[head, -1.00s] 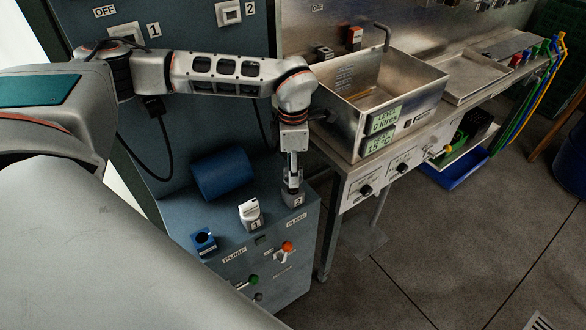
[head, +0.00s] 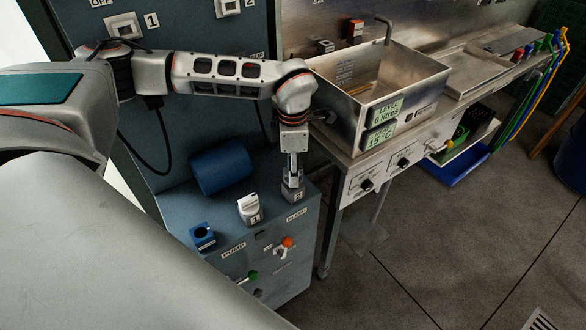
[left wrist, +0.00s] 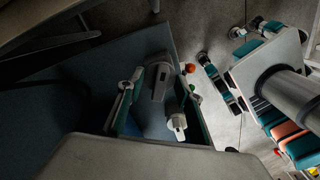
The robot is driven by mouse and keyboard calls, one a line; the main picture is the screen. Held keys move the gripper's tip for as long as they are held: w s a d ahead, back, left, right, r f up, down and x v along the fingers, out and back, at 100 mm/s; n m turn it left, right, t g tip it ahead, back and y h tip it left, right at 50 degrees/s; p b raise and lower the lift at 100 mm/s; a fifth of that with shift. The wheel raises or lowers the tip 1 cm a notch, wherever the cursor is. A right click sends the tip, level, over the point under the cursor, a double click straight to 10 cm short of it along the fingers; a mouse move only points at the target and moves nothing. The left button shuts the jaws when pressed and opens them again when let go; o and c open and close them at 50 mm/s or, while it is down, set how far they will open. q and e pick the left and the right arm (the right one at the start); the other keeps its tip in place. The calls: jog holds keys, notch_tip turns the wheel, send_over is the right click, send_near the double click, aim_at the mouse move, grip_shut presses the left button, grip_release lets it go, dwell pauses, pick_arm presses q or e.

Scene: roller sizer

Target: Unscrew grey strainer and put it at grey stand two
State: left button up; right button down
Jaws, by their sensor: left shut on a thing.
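My left gripper (head: 293,172) points straight down at the grey stand marked 2 (head: 297,195), on the right corner of the blue-grey cabinet top. It is shut on a grey piece at that stand, which I take for the grey strainer. The fingers and arm hide most of this piece, so I cannot tell whether it rests in the stand. Stand 1 (head: 254,218) is to the left and holds a pale grey part (head: 248,203). The left wrist view shows dark grey parts between narrow side pieces, too dim to identify surely. My right gripper is not in view.
A blue cylinder (head: 222,168) lies behind the stands. A blue square holder (head: 202,236) is at the cabinet's front left. Orange (head: 287,241) and green (head: 252,275) knobs stick out of the front panel. A steel tank (head: 360,105) and bench are close on the right.

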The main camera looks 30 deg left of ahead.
pick_arm(q)
jog(key=shift+f+b, duration=0.55)
jog(key=shift+f, duration=0.65)
jog(key=o, duration=1.3)
notch_tip(320, 180, up, 12)
jog(key=shift+r, duration=0.1)
jog(key=shift+s, duration=0.1)
